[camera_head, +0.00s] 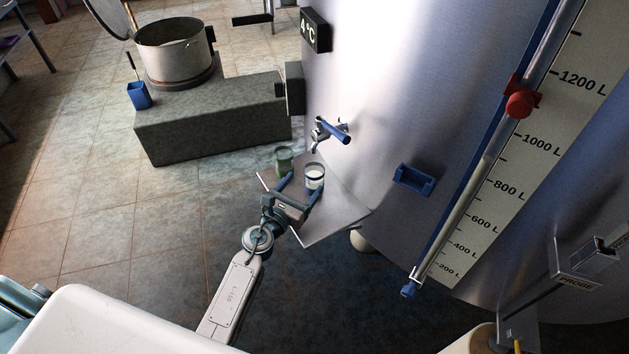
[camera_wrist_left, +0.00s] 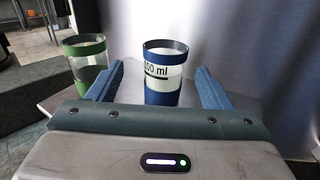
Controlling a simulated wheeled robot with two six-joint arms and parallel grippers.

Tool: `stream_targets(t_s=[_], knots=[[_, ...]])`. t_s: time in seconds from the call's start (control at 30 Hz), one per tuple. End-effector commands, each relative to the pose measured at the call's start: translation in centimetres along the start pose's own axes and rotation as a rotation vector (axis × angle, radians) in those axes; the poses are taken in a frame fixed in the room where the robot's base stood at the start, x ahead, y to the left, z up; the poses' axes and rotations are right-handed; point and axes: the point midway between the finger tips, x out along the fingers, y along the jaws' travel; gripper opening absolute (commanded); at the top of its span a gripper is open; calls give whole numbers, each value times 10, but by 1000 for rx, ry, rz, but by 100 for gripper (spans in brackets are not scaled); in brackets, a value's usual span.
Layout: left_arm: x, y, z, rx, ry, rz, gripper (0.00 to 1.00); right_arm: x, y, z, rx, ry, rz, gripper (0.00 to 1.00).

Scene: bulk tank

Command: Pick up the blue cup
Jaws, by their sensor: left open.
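The blue cup (camera_head: 314,178) is a clear cup with a blue rim and blue lower band, standing upright on a metal shelf (camera_head: 330,221) beside the tank. In the left wrist view the blue cup (camera_wrist_left: 163,88) shows "ml" lettering and appears between the fingers. My left gripper (camera_head: 299,186) is open, its blue fingers pointing at the cup; I see gaps on both sides in the wrist view. How deep the cup is between the fingers I cannot tell. A green cup (camera_head: 283,161) stands to the left, outside the left finger. My right gripper is not in view.
A tap with a blue handle (camera_head: 335,132) juts from the tank (camera_head: 400,90) above the shelf. A blue holder (camera_head: 414,179) is on the tank wall to the right. A stone block (camera_head: 210,125) with a pot (camera_head: 175,55) stands at left, a small blue container (camera_head: 139,95) beside the pot.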

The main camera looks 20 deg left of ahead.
Motion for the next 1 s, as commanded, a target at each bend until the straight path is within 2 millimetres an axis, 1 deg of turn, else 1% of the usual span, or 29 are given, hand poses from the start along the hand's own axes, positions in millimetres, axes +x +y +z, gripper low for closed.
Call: stream_targets(t_s=[0.03, 0.1, 0.27, 0.33, 0.5, 0.6, 0.7, 0.9, 0.93, 1.0], knots=[[10, 0, 1, -3, -1, 1, 73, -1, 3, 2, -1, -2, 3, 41], [18, 0, 0, -4, 0, 1, 73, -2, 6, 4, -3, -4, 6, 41], [29, -1, 0, -4, 0, 1, 73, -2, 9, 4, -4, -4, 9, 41], [36, -2, 3, -5, -1, 2, 73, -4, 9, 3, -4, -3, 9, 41], [62, -8, 6, -6, -1, 2, 73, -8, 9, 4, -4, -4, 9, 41], [74, -7, 4, -6, 0, 2, 73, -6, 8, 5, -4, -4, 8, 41], [78, -7, 4, -5, 1, 2, 73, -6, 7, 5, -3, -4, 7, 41], [79, -7, 4, -6, 1, 2, 73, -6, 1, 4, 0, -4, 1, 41], [79, -7, 4, -6, 1, 2, 69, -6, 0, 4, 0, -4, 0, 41], [79, -7, 4, -6, 1, 2, 55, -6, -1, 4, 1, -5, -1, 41]])
